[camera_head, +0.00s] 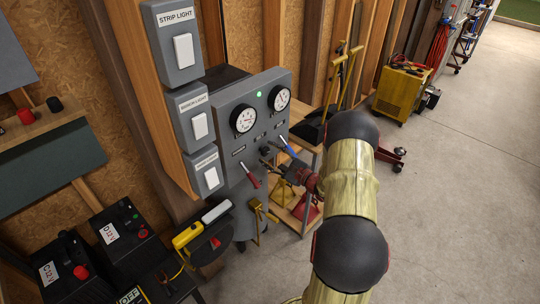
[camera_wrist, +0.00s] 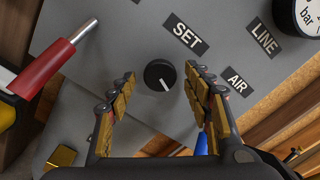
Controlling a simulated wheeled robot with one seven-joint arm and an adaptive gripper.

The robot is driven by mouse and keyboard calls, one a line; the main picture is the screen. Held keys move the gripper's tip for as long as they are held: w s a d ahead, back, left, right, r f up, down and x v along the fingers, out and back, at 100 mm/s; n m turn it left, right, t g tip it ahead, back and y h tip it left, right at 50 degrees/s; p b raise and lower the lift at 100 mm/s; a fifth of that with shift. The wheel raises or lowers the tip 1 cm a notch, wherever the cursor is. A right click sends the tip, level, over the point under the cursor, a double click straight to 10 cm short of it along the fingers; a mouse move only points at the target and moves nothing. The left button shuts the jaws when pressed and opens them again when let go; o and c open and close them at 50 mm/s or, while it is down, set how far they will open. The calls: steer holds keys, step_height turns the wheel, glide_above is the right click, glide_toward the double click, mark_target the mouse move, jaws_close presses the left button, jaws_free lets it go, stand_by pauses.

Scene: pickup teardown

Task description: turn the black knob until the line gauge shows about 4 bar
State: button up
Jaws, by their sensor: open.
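The black knob (camera_wrist: 160,75) sits on the grey panel below the SET label (camera_wrist: 186,40), with a white pointer mark toward its lower right. My gripper (camera_wrist: 162,82) is open, one finger on each side of the knob, with visible gaps. I cannot tell how deep the fingertips reach. In the head view my gripper (camera_head: 282,172) is in front of the panel's lower part. The line gauge (camera_wrist: 302,16) is cut off at the top right, beside the LINE label (camera_wrist: 264,38). In the head view it appears as the right dial (camera_head: 279,98); its reading is too small to tell.
A second dial (camera_head: 243,118) is on the panel (camera_head: 222,101) at left. A red-handled lever (camera_wrist: 50,68) and a blue-handled lever (camera_head: 288,147) flank the knob. Switch boxes (camera_head: 174,43) are left of the panel. Open floor (camera_head: 465,180) lies to the right.

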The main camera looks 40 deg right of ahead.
steer(key=shift+s, duration=0.1)
steer(key=s+d, duration=0.1)
steer(key=s, duration=1)
steer(key=shift+s, duration=0.35)
